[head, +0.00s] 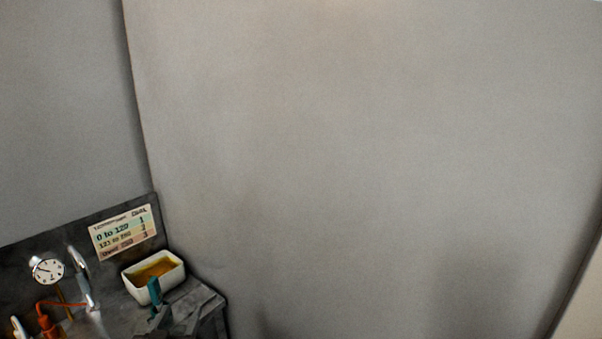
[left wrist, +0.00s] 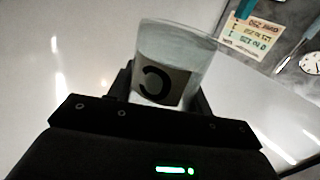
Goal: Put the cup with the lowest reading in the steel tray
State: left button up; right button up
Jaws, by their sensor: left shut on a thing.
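My left gripper (left wrist: 163,90) is shut on a clear cup (left wrist: 178,50) in the left wrist view. The cup carries a pale label with a dark letter that looks like a C, seen turned round. The cup's rim points away from my wrist, and I cannot tell what is in it. In the head view I cannot make out the cup or the gripper clearly. I cannot identify a steel tray or any other cup. My right gripper is not in view.
A dark bench at lower left in the head view holds a white rectangular dish (head: 128,283) with amber contents. Behind it are a sign (head: 122,232) with number ranges and a round dial (head: 47,270). Orange (head: 47,322) and teal (head: 154,290) items stand nearby. Bare wall fills the rest.

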pick_arm(q)
jog(key=shift+s+d+f+h, duration=0.15)
jog(key=shift+s+d+f, duration=0.3)
jog(key=shift+s, duration=0.15)
jog(key=shift+s+d+f+h, duration=0.15)
jog(key=shift+s+d+f, duration=0.3)
jog(key=shift+s, duration=0.15)
jog(key=shift+s+f+b, duration=0.15)
jog(key=shift+f+b, duration=0.2)
jog(key=shift+f, duration=0.1)
